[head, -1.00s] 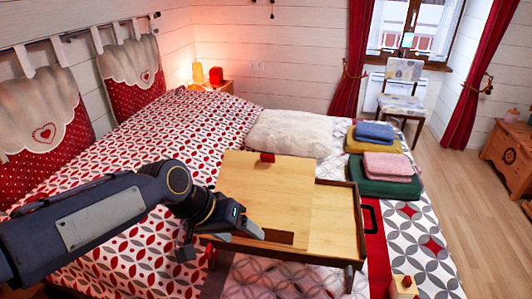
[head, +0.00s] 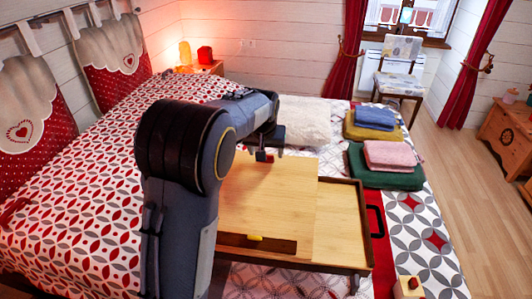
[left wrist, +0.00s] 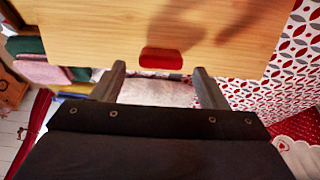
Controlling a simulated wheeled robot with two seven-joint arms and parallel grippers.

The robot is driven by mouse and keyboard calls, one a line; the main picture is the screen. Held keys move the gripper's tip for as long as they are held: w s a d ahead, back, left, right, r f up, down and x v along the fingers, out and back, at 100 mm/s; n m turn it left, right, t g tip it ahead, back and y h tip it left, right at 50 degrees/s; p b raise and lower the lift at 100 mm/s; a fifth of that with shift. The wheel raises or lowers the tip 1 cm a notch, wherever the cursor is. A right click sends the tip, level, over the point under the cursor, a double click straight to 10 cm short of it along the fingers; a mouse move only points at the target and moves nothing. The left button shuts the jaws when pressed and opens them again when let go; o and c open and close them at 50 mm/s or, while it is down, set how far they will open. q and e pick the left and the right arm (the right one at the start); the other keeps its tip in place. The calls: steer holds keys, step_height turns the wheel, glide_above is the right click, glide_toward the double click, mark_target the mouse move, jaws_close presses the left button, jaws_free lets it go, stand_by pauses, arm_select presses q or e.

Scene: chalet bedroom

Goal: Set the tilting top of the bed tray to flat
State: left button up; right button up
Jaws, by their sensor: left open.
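The bed tray (head: 345,225) stands on the bed, with a light wood tilting top (head: 285,205). The top's far edge rises above the fixed side panel, so it looks tilted. A red tab (head: 270,158) sits at that far edge, partly hidden by my gripper. My left gripper (head: 268,150) is open at the tab. In the left wrist view the red tab (left wrist: 160,58) lies between the lines of the two spread fingers (left wrist: 160,80), near the tips; contact cannot be told. My right gripper is out of view.
A white pillow (head: 305,120) lies beyond the tray. Folded cloths, blue (head: 374,116) and pink (head: 388,155), are stacked to the right. A small wooden block with a red knob (head: 409,288) is at the lower right. My left arm hides the tray's left side.

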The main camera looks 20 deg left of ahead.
arm_select(q)
steer(key=shift+x, duration=1.35)
